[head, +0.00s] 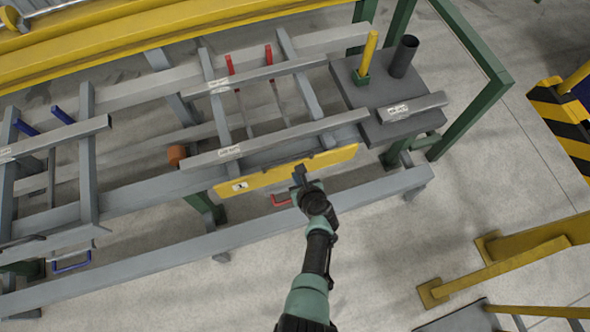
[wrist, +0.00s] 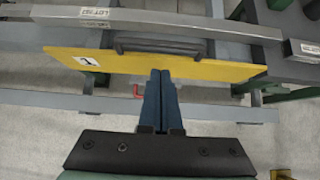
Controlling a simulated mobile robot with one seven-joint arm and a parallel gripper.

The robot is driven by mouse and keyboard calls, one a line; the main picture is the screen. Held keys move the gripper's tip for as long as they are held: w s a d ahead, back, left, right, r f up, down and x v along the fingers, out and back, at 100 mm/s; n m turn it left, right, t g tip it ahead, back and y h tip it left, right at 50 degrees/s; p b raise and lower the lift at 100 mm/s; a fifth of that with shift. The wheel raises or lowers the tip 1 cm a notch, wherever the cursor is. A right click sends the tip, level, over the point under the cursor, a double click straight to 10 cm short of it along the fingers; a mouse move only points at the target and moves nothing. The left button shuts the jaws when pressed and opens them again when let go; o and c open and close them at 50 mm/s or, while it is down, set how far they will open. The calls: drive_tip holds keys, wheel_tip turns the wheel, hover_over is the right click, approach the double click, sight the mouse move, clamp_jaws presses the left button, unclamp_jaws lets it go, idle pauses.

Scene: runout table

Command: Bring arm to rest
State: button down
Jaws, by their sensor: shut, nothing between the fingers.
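My gripper (head: 299,174) is at the end of my arm, just in front of the yellow plate (head: 255,179) on the near side of the runout table. In the wrist view, the two dark blue fingers of my gripper (wrist: 160,75) are together with nothing between them. Their tips overlap the lower part of the yellow plate (wrist: 220,70), below its dark bar handle (wrist: 160,46). I cannot tell whether the fingertips touch the plate. The plate carries a white label with a 1.
Grey labelled bars (head: 275,140) lie across the table frame. A dark platform (head: 365,115) at the right holds a yellow post (head: 368,53), a dark cylinder (head: 403,56) and a short bar (head: 412,107). Yellow rails (head: 510,262) stand at lower right. Open floor (head: 400,240) lies right of my arm.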

drive_tip(key=r+p, duration=0.1)
drive_tip(key=s+r+p, duration=0.1)
drive_tip(key=r, duration=0.1)
drive_tip(key=s+r, duration=0.1)
drive_tip(key=shift+s+d+r+p, duration=0.1)
drive_tip(key=shift+d+r+p, duration=0.1)
drive_tip(key=shift+d+p, duration=0.15)
